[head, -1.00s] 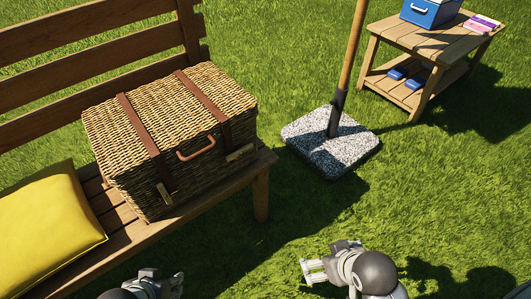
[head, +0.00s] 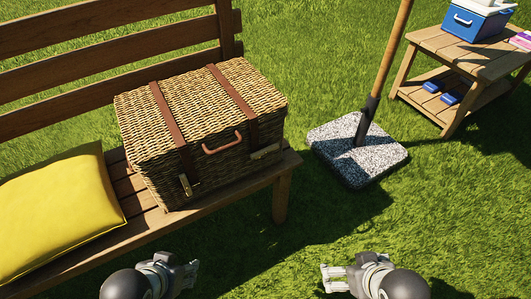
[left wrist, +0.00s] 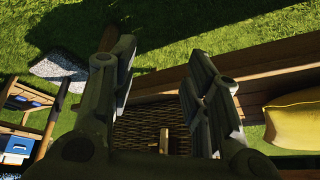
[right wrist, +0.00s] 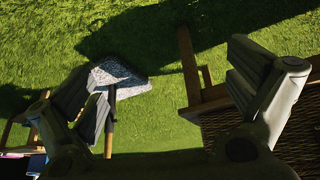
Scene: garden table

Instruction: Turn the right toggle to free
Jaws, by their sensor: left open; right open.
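A wicker basket (head: 205,115) with two brown straps stands closed on a wooden bench. The right toggle (head: 266,152) is a small brass-coloured bar lying roughly crosswise on its front. The left toggle (head: 186,185) stands closer to upright. My left gripper (head: 194,274) is open and empty, below and in front of the basket. In the left wrist view the basket (left wrist: 148,122) shows between its fingers. My right gripper (head: 323,279) is open and empty, in front and to the right of the basket, apart from it. In the right wrist view the basket (right wrist: 222,122) is partly hidden by a finger.
The bench (head: 150,225) carries a yellow cushion (head: 58,212) left of the basket. A speckled stone base (head: 350,165) with a wooden pole stands on the grass at the right. A side table (head: 455,45) behind holds a blue cooler (head: 478,22). Grass before the bench is clear.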

